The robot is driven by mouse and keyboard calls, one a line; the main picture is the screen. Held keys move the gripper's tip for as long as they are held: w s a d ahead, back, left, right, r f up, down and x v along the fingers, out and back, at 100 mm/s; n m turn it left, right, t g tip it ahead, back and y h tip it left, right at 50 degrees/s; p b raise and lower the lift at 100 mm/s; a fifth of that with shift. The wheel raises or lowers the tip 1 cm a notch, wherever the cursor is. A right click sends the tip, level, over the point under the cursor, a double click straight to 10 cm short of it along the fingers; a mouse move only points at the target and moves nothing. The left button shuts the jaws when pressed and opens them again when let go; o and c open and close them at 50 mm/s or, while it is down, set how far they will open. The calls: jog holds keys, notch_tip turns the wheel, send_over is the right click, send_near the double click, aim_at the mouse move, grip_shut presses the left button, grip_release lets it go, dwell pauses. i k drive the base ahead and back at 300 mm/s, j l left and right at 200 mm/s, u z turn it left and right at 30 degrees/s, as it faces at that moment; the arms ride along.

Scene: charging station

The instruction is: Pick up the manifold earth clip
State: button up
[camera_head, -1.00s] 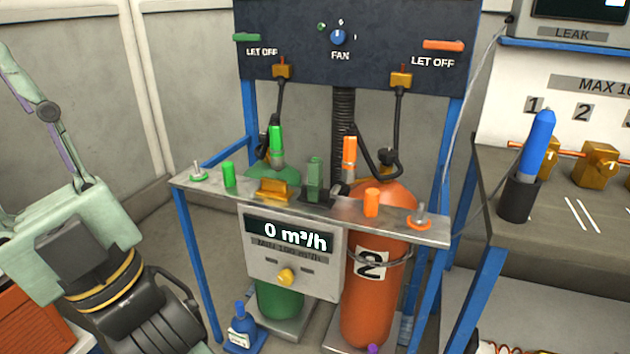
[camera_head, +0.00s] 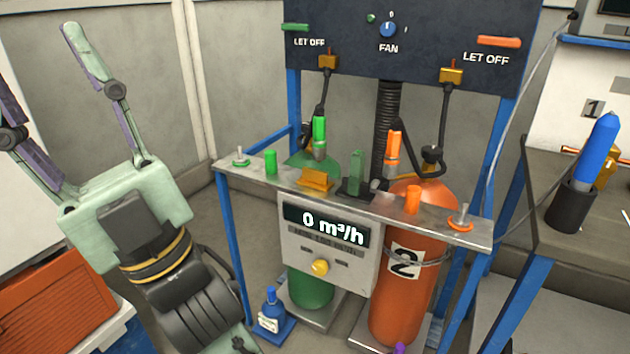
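My gripper (camera_head: 45,85), pale green with purple-grey pads, is at the left, its fingers pointing up and spread wide with nothing between them. The left fingertip reaches the picture's edge. No part is plainly labelled as the manifold earth clip. On the narrow metal shelf (camera_head: 455,228) of the gas station stand a yellow clip-like block (camera_head: 316,180) and a dark green upright piece (camera_head: 356,172), either of which might be it. My gripper is well left of the shelf and touches neither.
A green cylinder (camera_head: 312,287) and an orange cylinder (camera_head: 400,305) stand under the shelf, with hoses above. A blue bottle (camera_head: 270,310) is on the floor. A bench (camera_head: 570,235) with a blue tool (camera_head: 597,150) in a black holder is at right. An orange box (camera_head: 50,315) is at lower left.

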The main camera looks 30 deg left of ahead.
aim_at(357, 160)
jog(key=i+j+z, duration=0.15)
jog(key=j, duration=0.2)
jog(key=i+j+z, duration=0.1)
jog(key=j, duration=0.25)
jog(key=i+j+z, duration=0.3)
jog(key=j, duration=0.45)
jog(key=i, duration=0.1)
